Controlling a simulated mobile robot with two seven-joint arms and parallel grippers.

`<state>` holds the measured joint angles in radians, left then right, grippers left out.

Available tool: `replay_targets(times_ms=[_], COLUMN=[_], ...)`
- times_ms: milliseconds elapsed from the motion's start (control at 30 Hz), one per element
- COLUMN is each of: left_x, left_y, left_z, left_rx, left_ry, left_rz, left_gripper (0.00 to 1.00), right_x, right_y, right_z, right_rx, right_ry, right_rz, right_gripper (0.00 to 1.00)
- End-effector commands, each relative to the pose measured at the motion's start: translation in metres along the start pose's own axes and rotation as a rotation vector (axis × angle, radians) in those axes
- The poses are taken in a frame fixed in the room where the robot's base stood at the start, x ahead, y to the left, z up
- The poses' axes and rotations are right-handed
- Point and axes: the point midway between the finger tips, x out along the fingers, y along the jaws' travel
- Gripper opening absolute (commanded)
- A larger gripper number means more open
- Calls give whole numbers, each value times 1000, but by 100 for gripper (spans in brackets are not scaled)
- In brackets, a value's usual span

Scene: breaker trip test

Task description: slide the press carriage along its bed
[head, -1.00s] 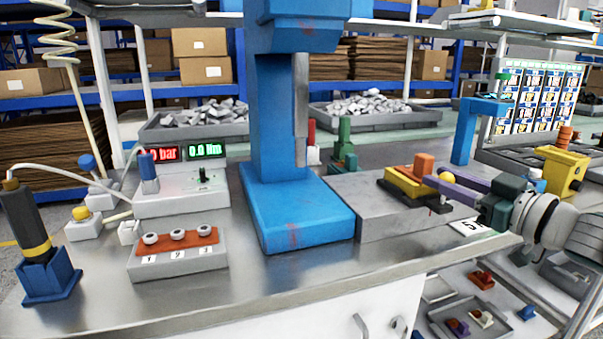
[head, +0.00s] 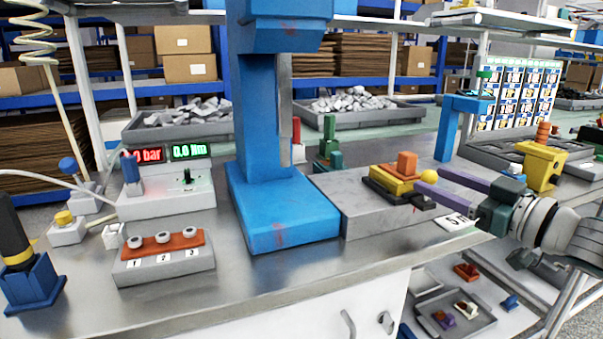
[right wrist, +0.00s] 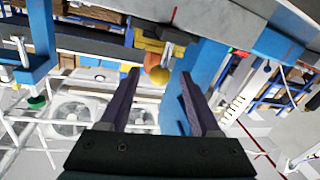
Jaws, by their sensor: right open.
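The press carriage (head: 392,180) is a yellow block on a dark base with an orange block on top, sitting on the grey bed (head: 355,212) right of the blue press (head: 280,212). A yellow-orange ball knob (head: 428,176) is on the carriage's right side. My right gripper (head: 432,181) is open, its purple fingers pointing left at the knob. In the right wrist view the knob (right wrist: 160,75) lies between the two finger lines, near or just beyond the tips of my right gripper (right wrist: 160,88). No grip on it shows. My left gripper is not in view.
A yellow fixture (head: 540,167) and a grey tray (head: 495,152) stand at the right. A blue post (head: 447,132) rises behind the carriage. A button box (head: 163,257) and a display unit (head: 165,200) stand left of the press. The bench front is clear.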

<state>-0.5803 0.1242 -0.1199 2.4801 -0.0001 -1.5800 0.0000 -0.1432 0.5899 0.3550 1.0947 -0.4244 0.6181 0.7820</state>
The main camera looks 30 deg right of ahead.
Motion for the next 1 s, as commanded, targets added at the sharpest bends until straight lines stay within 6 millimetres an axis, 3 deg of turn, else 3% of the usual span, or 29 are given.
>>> replay_targets(times_ms=[200, 400, 1000], left_x=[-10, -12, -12], left_y=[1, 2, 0], left_z=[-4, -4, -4], left_rx=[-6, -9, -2], left_ry=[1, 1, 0], left_rz=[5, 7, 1], left_gripper=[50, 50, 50], right_x=[-44, -68, -73], right_y=[0, 0, 0], right_z=[0, 0, 0], right_rx=[0, 0, 0], right_ry=[-5, -1, 0], right_rz=[-1, 0, 0], right_gripper=[64, 64, 64])
